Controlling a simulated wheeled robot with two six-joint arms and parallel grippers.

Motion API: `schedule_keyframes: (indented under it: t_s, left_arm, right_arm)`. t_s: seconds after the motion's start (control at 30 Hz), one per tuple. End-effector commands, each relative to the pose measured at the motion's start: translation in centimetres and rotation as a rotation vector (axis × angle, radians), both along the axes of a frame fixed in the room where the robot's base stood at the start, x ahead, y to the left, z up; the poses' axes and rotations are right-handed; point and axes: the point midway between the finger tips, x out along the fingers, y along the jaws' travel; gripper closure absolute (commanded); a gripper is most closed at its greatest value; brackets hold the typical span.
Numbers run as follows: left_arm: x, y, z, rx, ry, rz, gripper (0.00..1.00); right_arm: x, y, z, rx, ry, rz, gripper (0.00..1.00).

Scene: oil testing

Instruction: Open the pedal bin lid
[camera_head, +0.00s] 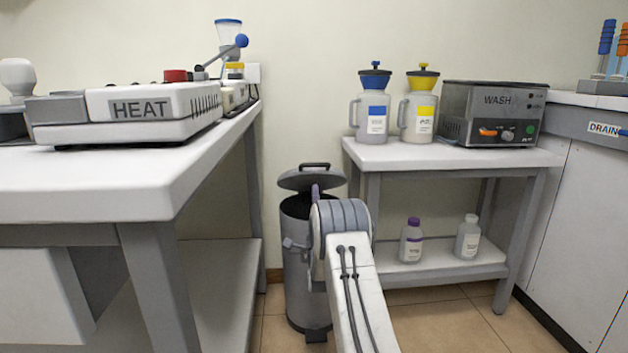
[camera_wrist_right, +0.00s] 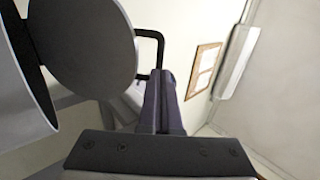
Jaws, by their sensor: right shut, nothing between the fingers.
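The grey pedal bin (camera_head: 298,270) stands on the floor between the two tables. Its lid (camera_head: 300,180) is raised and tilted above the dark opening, with a black handle on top. In the wrist view the lid (camera_wrist_right: 85,45) is a grey disc at upper left, and its handle (camera_wrist_right: 150,48) is beside the fingers. My right gripper (camera_head: 316,190) is at the bin's mouth under the lid, mostly hidden by my wrist. In the wrist view its fingers (camera_wrist_right: 160,95) are shut with nothing between them. Whether they touch the lid is unclear. My left gripper is out of view.
A white table with the HEAT unit (camera_head: 150,108) stands left of the bin. A shelf table (camera_head: 450,155) on the right bears a blue-topped jug (camera_head: 373,112), a yellow-topped jug (camera_head: 419,110) and the WASH unit (camera_head: 492,112). Two bottles stand on its lower shelf (camera_head: 440,258).

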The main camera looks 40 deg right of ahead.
Motion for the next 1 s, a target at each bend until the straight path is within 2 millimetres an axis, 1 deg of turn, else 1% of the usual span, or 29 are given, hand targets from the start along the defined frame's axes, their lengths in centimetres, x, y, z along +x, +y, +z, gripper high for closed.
schedule_keyframes:
  t_s: [0.03,0.13,0.23,0.37,0.5,0.83,1.0]
  left_arm:
    - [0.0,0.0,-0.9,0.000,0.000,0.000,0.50]
    - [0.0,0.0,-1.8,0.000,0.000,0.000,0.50]
    - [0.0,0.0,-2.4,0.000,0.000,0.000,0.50]
    - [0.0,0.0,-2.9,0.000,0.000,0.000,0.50]
    - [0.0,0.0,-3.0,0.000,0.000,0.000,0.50]
    - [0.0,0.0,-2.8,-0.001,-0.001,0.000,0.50]
    - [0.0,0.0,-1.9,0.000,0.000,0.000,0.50]
  right_arm:
    - [0.6,-0.4,0.5,-0.004,-0.006,0.000,1.00]
    - [1.8,-1.2,1.6,-0.003,-0.005,0.000,1.00]
    - [2.7,-1.7,2.8,-0.003,-0.004,-0.001,1.00]
    - [3.5,-2.2,3.6,-0.002,-0.001,-0.001,1.00]
    - [3.8,-2.4,4.1,-0.001,0.000,-0.001,1.00]
    - [3.8,-2.4,4.2,0.001,0.002,-0.001,1.00]
    - [3.6,-3.2,5.0,0.010,0.016,-0.008,1.00]
